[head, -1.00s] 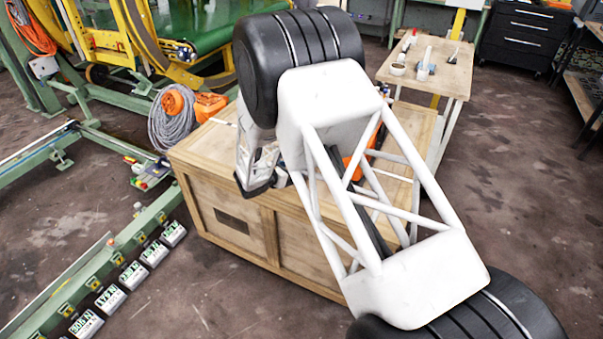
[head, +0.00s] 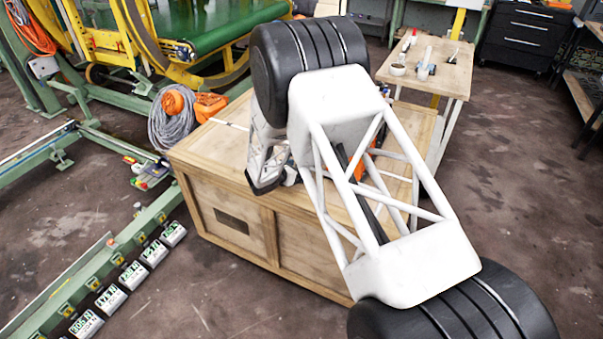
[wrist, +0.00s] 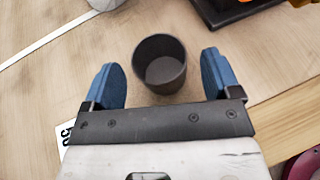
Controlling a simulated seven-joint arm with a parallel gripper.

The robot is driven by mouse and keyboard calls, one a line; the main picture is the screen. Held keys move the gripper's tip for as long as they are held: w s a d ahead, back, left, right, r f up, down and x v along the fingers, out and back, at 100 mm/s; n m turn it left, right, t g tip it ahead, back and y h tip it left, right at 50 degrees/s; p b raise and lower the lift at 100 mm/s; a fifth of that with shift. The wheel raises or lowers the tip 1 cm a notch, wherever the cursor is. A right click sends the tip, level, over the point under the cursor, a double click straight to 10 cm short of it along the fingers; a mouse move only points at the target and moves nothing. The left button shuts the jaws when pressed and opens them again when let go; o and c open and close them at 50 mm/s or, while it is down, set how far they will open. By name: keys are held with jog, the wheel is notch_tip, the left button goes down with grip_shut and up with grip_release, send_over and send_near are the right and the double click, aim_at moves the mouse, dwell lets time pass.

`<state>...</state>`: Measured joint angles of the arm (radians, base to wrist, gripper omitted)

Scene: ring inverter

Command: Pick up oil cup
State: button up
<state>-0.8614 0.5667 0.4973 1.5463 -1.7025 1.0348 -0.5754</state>
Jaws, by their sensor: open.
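A dark grey round cup (wrist: 160,64), the likely oil cup, stands upright on the wooden top (wrist: 62,75) in the wrist view. My gripper (wrist: 163,80) is open, with its two blue fingers either side of the cup and a gap on each side. The cup sits between and slightly beyond the fingertips, not held. In the head view my arm hides the cup, and only part of my gripper (head: 287,175) shows above the wooden crate (head: 240,225).
Orange gear and a coiled grey cable (head: 172,125) lie at the crate's back left. In the wrist view a white object (wrist: 105,4) is at top left, a dark tray (wrist: 232,10) at top right, and a red round thing (wrist: 303,166) at lower right.

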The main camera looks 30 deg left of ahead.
jog(key=shift+x, duration=1.65)
jog(key=c, duration=1)
jog(key=shift+r, duration=0.2)
jog(key=shift+c, duration=0.2)
jog(key=shift+r, duration=0.85)
jog(key=shift+s+d+r, duration=0.1)
jog(key=shift+r, duration=0.75)
jog(key=s+d, duration=0.3)
jog(key=s, duration=0.1)
jog(key=s+d, duration=0.3)
jog(key=s, duration=0.1)
jog(key=s+d+r, duration=0.1)
jog(key=s+d, duration=0.2)
jog(key=s, duration=0.1)
jog(key=shift+s+d+r, duration=0.15)
jog(key=shift+s+d, duration=0.05)
jog(key=shift+d, duration=0.1)
